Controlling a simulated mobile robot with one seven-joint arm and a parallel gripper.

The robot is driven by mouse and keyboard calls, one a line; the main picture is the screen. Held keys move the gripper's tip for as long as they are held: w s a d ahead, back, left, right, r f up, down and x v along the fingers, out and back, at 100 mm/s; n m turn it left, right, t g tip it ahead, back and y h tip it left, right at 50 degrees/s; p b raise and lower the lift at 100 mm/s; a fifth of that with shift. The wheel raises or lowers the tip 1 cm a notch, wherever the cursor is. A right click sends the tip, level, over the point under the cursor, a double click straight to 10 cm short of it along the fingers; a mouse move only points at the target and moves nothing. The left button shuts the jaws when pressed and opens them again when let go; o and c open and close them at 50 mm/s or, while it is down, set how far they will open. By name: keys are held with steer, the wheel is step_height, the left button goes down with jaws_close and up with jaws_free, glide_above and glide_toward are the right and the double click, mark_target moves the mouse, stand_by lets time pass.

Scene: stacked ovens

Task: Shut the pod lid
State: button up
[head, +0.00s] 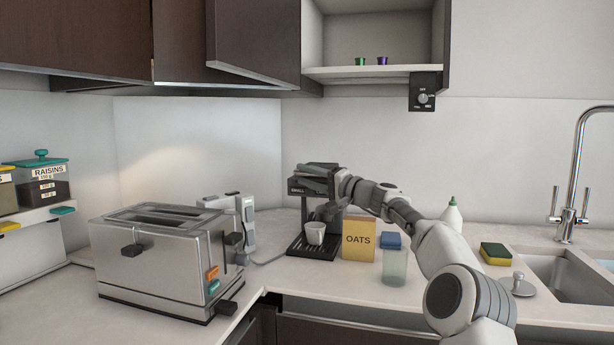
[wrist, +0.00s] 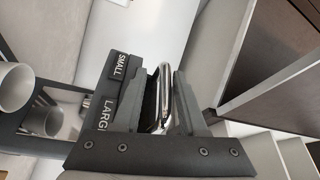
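The dark coffee machine (head: 318,168) stands on the counter at the back, left of the oats box. Its grey top lid shows at its upper end, partly hidden by my gripper (head: 338,194), which is at the machine's upper right. In the wrist view my gripper (wrist: 160,95) has its two dark fingers apart. A curved, chrome-edged part of the lid (wrist: 157,92) lies between them; I cannot tell whether they touch it. Beside the left finger are the SMALL and LARGE buttons (wrist: 103,115). How far the lid is raised is unclear.
A white cup (head: 315,233) stands on the machine's drip tray. A toaster (head: 160,262) is at the left. A cabinet shelf (head: 372,73) with two pods hangs above.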

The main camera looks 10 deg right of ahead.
steer(key=shift+s+r, duration=0.1)
steer(key=b+v, duration=0.1)
steer(key=v, duration=1.6)
steer(key=shift+d, duration=0.15)
steer(key=shift+s, duration=0.1)
